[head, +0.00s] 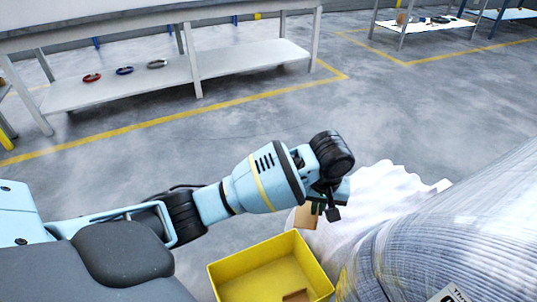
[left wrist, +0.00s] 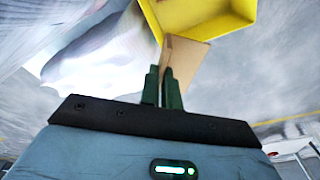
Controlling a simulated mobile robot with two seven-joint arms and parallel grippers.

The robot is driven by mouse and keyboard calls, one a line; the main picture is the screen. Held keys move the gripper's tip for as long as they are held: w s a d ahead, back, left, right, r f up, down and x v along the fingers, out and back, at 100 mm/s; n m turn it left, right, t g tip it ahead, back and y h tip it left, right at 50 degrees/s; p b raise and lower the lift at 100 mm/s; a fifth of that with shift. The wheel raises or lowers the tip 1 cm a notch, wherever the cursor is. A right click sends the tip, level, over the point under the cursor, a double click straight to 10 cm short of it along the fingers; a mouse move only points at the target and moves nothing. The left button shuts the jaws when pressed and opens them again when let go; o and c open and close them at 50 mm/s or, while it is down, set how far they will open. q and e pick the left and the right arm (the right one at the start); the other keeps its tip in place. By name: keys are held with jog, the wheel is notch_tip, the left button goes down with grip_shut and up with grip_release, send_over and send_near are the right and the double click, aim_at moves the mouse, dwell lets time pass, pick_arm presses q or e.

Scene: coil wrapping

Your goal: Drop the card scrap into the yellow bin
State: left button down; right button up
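My left gripper (head: 322,208) is shut on a brown card scrap (head: 306,218), which hangs down from the fingers. In the left wrist view the two dark green fingers (left wrist: 162,86) are close together with the card scrap (left wrist: 186,62) at their tips. The yellow bin (head: 255,272) is open at the top and stands at the bottom of the head view, below and just left of the held scrap. In the left wrist view the bin (left wrist: 205,14) shows beyond the scrap. My right gripper is not in view.
Another small brown piece (head: 296,296) lies in the bin. A large film-wrapped coil (head: 450,235) fills the right side, with loose white film (head: 385,185) beside it. A grey bench (head: 180,74) with several rings on its shelf stands at the back. Open floor lies between.

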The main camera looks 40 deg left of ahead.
pick_arm(q)
jog(key=s+a+f+n, duration=0.1)
jog(key=s+a+f, duration=0.1)
jog(key=f, duration=0.6)
jog(key=s+a+f+n, duration=0.2)
jog(key=s+f, duration=0.3)
jog(key=f, duration=0.4)
jog(key=s+a+f+n+b, duration=0.1)
jog(key=s+a+f, duration=0.2)
jog(key=f, duration=0.6)
jog(key=shift+s+f+n, duration=0.15)
jog(key=shift+s+n, duration=0.1)
jog(key=shift+n, duration=0.15)
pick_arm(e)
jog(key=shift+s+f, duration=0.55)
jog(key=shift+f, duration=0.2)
pick_arm(q)
jog(key=shift+a+f, duration=0.1)
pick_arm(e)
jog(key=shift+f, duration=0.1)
